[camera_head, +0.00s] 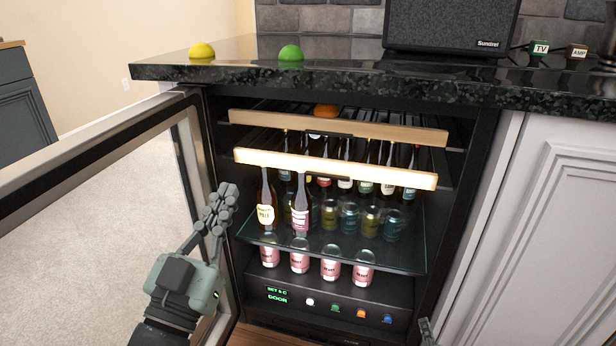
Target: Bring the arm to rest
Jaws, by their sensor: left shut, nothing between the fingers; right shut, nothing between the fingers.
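My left gripper (226,192) is a grey-green gripper at the lower left, shut and empty. It is in front of the open glass door and left of the cooler's shelves, apart from the bottles. Only a small tip of my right gripper (426,328) shows at the bottom edge, right of the cooler's base. It is shut with nothing seen in it, and the rest of that arm is out of frame.
The drinks cooler's glass door (80,170) stands open on the left. Bottles, cans and wooden-front racks (335,168) fill the cooler. Yellow (202,50) and green (291,53) domes and a black speaker (450,25) are on the dark counter (340,72). A white cabinet (545,220) is on the right.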

